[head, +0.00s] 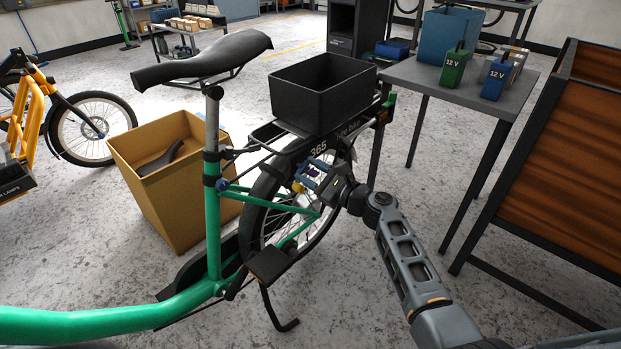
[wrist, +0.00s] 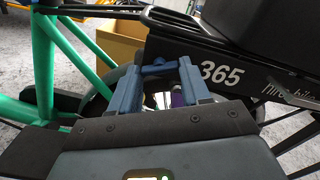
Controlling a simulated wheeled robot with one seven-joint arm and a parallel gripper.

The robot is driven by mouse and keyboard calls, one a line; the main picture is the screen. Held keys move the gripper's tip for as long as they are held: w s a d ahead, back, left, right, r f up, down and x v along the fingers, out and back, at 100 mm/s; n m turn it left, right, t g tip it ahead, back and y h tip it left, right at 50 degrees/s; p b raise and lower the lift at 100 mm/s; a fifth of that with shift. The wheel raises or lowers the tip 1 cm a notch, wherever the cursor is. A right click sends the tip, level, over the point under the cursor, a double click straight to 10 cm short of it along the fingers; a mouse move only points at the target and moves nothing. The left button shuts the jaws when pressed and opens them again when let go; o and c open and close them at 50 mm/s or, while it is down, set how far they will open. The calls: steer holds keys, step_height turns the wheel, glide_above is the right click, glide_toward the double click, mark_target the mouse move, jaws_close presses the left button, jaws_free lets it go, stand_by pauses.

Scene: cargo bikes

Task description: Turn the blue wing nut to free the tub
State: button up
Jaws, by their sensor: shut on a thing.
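The black tub (head: 318,100) sits upright on the rear rack (head: 268,133) of the green bike. Part of the tub shows at the top right of the wrist view (wrist: 262,30). My gripper (head: 308,172) reaches in below the rack, beside the rear wheel. In the wrist view its two blue fingers (wrist: 158,76) are shut on the blue wing nut (wrist: 158,68), which spans the gap between the fingertips. The black side panel marked 365 (wrist: 225,74) is just right of the fingers. In the head view the wing nut is too small to tell apart from the fingers.
A cardboard box (head: 165,190) with a black saddle in it stands behind the bike. A grey table (head: 450,85) with a blue bin and 12 V batteries is at the back right. A brown-panelled frame (head: 565,150) stands at the right. The kickstand (head: 275,310) is below the pedal.

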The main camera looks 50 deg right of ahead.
steer(key=n+b, duration=0.3)
steer(key=n, duration=0.1)
steer(key=shift+f, duration=0.25)
steer(key=n+b, duration=0.3)
steer(key=shift+n, duration=0.3)
steer(key=n+b, duration=0.4)
steer(key=n, duration=0.1)
steer(key=shift+r, duration=0.15)
steer(key=shift+n, duration=0.4)
steer(key=o, duration=1.1)
steer(key=shift+r, duration=0.15)
steer(key=shift+c, duration=0.2)
